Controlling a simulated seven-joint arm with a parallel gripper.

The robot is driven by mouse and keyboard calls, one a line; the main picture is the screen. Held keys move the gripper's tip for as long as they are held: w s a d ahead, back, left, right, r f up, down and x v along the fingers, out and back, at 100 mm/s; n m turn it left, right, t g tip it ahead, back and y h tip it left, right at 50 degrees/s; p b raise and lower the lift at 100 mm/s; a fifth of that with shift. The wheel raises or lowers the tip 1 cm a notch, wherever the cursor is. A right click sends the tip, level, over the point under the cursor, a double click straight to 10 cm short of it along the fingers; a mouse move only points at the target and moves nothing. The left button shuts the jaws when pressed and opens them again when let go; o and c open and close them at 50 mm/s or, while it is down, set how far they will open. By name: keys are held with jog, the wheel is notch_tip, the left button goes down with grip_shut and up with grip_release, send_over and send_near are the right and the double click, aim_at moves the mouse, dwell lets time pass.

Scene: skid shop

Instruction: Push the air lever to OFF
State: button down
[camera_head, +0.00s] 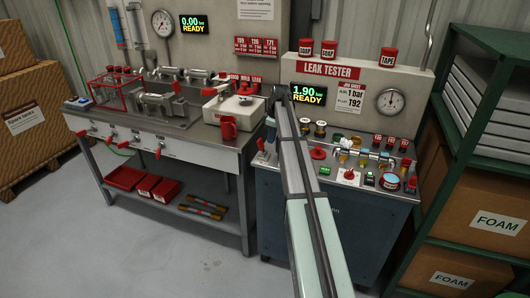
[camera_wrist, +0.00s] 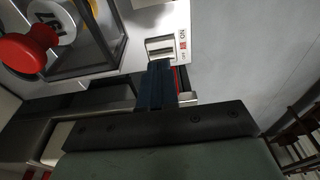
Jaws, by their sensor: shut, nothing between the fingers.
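My gripper (camera_wrist: 158,68) is shut and empty. Its dark blue fingers point at the edge of a white plate with a slotted fitting (camera_wrist: 160,48) in the wrist view. A small sideways label (camera_wrist: 183,46) with a red patch, apparently ON/OFF, is beside the fitting. The fingertips are close to the fitting; I cannot tell if they touch it. In the head view my gripper (camera_head: 270,130) is at the left edge of the leak tester (camera_head: 330,69), pointing down. I cannot make out the air lever or its position for certain; the fingers and arm may hide it.
A red knob (camera_wrist: 22,52) stands left of the fingers in the wrist view. A red mug (camera_head: 228,127) is just left of my gripper. The tester's top holds spools, a red knob (camera_head: 318,153) and small fittings. A green shelf (camera_head: 452,115) bounds the right side.

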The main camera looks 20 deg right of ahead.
notch_tip(320, 180, up, 4)
jog(key=shift+r, duration=0.15)
dwell(0.5)
jog(key=shift+a, duration=0.1)
jog(key=s+a+f+m, duration=0.2)
jog(key=s+a+f, duration=0.4)
jog(key=a+f, duration=0.3)
jog(key=s+a+f+m, duration=0.2)
jog(key=s+a+f, duration=0.5)
jog(key=f, duration=0.4)
jog(key=s+a+f+m, duration=0.2)
jog(key=s+a+f, duration=0.2)
jog(key=s, duration=0.3)
jog(key=s+a+f+m+g+h, duration=0.1)
jog(key=s+a+f, duration=0.35)
jog(key=s, duration=0.25)
jog(key=s+a+f+m, duration=0.2)
jog(key=s+a+f, duration=0.1)
jog(key=s+f, duration=0.3)
jog(key=s+f+g, duration=0.2)
jog(key=s+f, duration=0.4)
jog(key=s, duration=0.3)
jog(key=s+f+g, duration=0.2)
jog(key=s+f, duration=0.4)
jog(key=s, duration=0.4)
jog(key=s+f+g, duration=0.3)
jog(key=s+f, duration=0.3)
jog(key=s, duration=0.4)
jog(key=shift+s+f, duration=0.25)
